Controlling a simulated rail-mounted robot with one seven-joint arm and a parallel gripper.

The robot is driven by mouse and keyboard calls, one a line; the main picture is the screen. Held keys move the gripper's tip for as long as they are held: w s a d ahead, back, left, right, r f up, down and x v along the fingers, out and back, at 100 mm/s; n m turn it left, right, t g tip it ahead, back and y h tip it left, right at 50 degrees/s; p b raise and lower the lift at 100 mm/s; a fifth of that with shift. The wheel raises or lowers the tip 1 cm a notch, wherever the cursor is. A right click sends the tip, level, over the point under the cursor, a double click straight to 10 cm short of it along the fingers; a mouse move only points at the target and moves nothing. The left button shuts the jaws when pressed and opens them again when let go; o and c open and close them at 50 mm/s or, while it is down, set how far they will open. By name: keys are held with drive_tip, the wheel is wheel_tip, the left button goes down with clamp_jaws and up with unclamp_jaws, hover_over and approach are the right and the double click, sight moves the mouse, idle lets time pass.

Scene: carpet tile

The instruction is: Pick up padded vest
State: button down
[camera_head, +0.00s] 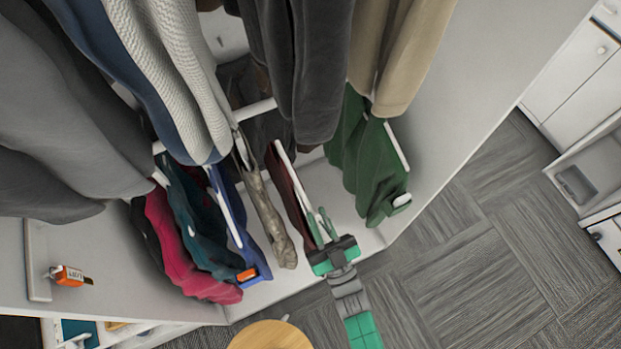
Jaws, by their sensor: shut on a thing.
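My gripper (320,228) is green and grey and reaches up from the lower right into the open wardrobe. Its fingers are shut at the near end of a narrow dark red garment, which I take for the padded vest (287,190). The vest hangs almost edge-on beside a white hanger (297,185), so its padding cannot be made out. The fingers hide the end of the hanger and the vest's near edge.
A green garment (365,165) hangs close to the right, a shiny beige one (265,215) to the left. Teal, blue and crimson garments (180,255) hang further left. Grey and tan clothes hang above. A round wooden top (268,336) stands below. Carpet (470,240) is clear at right.

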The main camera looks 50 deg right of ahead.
drive_tip(key=shift+b+v, duration=0.4)
drive_tip(key=shift+v, duration=0.55)
drive_tip(key=s+a+r+p, duration=0.2)
drive_tip(key=s+r+p, duration=0.3)
drive_tip(key=r+p, duration=0.55)
drive_tip(key=s+a+g+p, duration=0.1)
drive_tip(key=s+a+p, duration=0.2)
drive_tip(key=s, duration=0.3)
drive_tip(key=s+a+r+g+y+p, duration=0.1)
drive_tip(key=s+a+g+p, duration=0.1)
drive_tip(key=s+p, duration=0.3)
drive_tip(key=s+a+g+y+p, duration=0.1)
drive_tip(key=s+a+p, duration=0.3)
drive_tip(key=s, duration=0.4)
drive_tip(key=shift+r+g, duration=0.25)
drive_tip(key=shift+g, duration=0.15)
